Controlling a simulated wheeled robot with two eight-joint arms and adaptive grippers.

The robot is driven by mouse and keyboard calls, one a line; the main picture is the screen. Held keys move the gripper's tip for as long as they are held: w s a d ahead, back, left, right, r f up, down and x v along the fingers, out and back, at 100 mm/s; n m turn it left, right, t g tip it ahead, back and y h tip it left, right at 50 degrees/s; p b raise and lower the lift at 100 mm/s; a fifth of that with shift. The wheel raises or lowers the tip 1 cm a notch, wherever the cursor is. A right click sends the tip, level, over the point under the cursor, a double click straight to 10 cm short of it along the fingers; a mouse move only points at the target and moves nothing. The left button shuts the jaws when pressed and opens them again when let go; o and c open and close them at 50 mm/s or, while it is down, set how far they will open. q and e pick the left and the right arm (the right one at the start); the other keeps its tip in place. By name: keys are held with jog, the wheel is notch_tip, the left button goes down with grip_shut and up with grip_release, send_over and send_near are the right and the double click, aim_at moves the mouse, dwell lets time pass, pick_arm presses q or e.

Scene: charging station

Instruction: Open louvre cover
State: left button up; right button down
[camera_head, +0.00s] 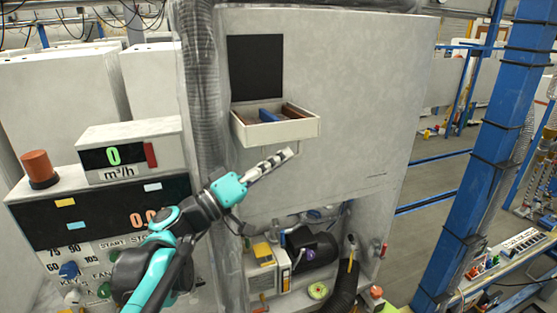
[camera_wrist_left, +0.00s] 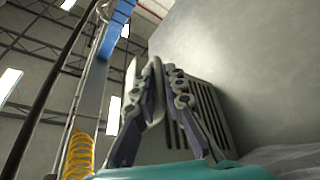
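The louvre cover (camera_wrist_left: 213,112) shows in the left wrist view as a pale grey panel with dark parallel slots, partly hidden behind my left gripper's fingers. I cannot make out its slots in the head view. My left gripper (camera_head: 288,153) reaches toward the tall grey cabinet, just below the small tray on its front. In the left wrist view the gripper (camera_wrist_left: 162,66) has its two fingers converging, with the tips close together in front of the slotted panel. I see nothing clearly held between them, and cannot tell whether they touch the cover. My right gripper is out of view.
The tray (camera_head: 298,130) holds blue and brown items below a black panel (camera_head: 255,68). A thick grey duct (camera_head: 204,90) runs vertically beside my left arm. Below is an open bay with a dark machine (camera_head: 313,249) and hose (camera_head: 345,285). A blue post (camera_head: 500,130) stands right.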

pick_arm(q)
jog(key=shift+o, duration=1)
jog(key=v, duration=1.2)
